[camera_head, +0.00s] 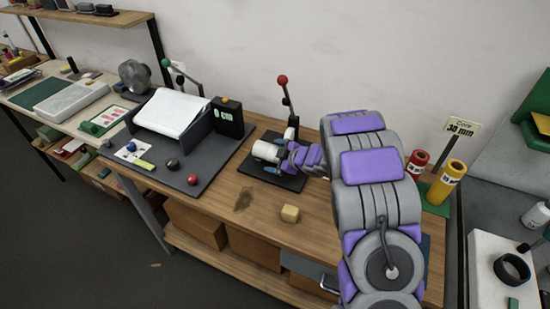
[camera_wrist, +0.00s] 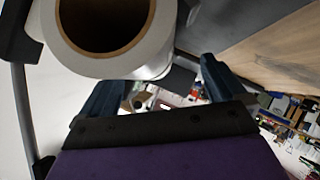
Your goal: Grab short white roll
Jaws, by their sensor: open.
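The short white roll (camera_head: 265,151) sits on a dark stand plate (camera_head: 291,181) in the middle of the wooden bench. In the wrist view the white roll (camera_wrist: 162,45) fills the upper left, its brown hollow core facing me. My gripper (camera_head: 275,157) is at the roll's right side in the head view, with one blue finger on each side of its near end.
A red-knobbed lever (camera_head: 283,80) stands behind the roll. A machine with a white sheet (camera_head: 172,112) is to the left, and a yellow block (camera_head: 290,213) lies in front.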

